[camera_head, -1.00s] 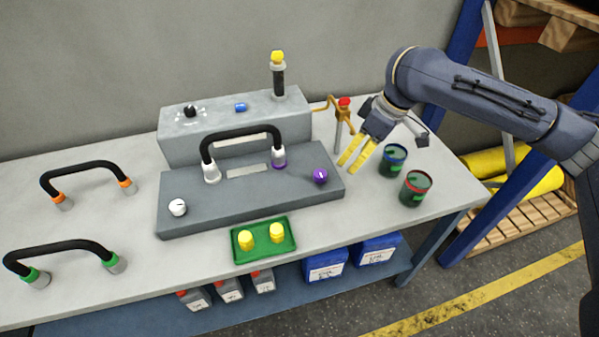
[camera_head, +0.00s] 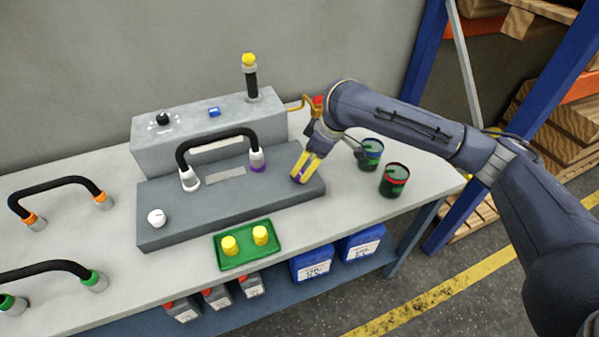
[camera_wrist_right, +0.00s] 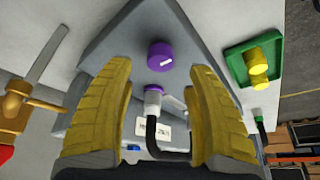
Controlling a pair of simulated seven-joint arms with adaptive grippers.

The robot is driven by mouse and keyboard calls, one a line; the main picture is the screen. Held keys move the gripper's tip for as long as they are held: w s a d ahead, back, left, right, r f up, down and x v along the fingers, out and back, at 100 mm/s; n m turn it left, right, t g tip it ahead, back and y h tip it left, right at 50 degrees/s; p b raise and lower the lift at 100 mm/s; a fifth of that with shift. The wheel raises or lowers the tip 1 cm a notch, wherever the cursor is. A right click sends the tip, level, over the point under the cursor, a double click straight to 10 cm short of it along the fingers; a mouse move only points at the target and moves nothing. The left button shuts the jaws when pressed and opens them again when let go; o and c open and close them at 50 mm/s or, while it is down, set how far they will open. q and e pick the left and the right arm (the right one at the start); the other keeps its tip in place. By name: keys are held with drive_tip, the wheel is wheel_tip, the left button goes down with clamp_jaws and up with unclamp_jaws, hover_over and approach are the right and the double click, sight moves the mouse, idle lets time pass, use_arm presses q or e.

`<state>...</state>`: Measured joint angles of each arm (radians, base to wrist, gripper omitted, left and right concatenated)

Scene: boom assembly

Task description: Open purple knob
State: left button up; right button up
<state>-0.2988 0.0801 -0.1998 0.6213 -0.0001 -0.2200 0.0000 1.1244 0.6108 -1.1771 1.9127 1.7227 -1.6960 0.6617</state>
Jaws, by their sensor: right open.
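The purple knob (camera_wrist_right: 160,56) with a white mark sits on the grey front block (camera_head: 215,208). In the right wrist view it lies ahead of and between my open fingers, with no contact visible. In the head view my right gripper (camera_head: 304,172) is over the right end of the block and mostly covers the knob. Its two yellow fingers (camera_wrist_right: 160,105) are apart and point down at the knob. My left gripper is in neither view.
A black hose (camera_head: 215,138) with a white and a purple end arches over the block. A white knob (camera_head: 157,218) is at its left. A green tray (camera_head: 247,254) holds yellow caps. Two cans (camera_head: 394,180) stand right of the gripper. A brass valve with a red top (camera_head: 318,101) is behind it.

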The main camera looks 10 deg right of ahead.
sight(300, 172)
drive_tip(key=shift+x, duration=2.45)
drive_tip(key=shift+c, duration=0.5)
drive_tip(key=shift+d, duration=0.1)
clamp_jaws()
